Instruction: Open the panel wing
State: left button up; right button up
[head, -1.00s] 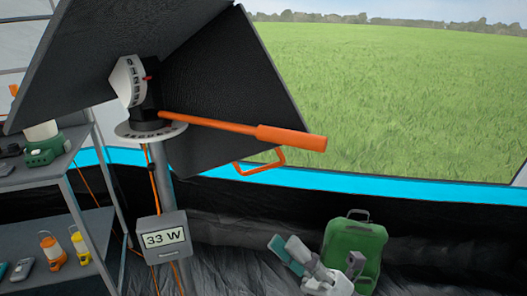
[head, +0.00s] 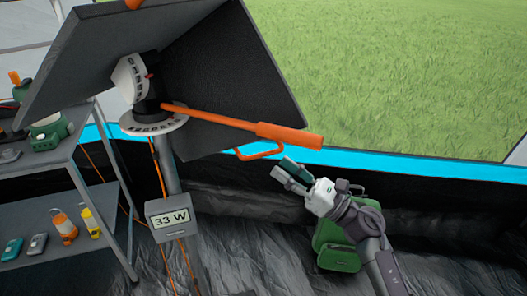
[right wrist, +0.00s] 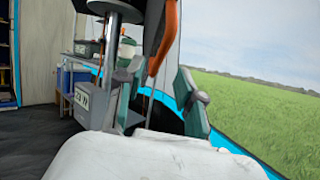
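The solar panel's dark right wing (head: 235,80) slants out beside the left panel (head: 120,50) on a grey post. An orange loop handle (head: 262,153) is on its lower edge. A long orange lever (head: 235,123) extends right from the post below the panels. My right gripper (head: 279,168) is open and empty, just below and right of the loop handle, apart from it in the head view. In the right wrist view its teal fingers stand apart, and an orange bar (right wrist: 164,42) shows beyond them. I cannot tell which orange part that is. My left gripper is not in view.
A display box (head: 170,217) on the post reads 33 W. A shelf (head: 55,215) with lanterns and small devices stands at left. A green jerrycan (head: 335,248) stands on the floor, partly behind my right arm. The tent wall and window are behind.

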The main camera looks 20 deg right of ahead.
aim_at(263, 154)
jog(key=x, duration=0.6)
jog(key=shift+w+a+r, duration=0.15)
jog(key=shift+w+a, duration=0.05)
grip_shut()
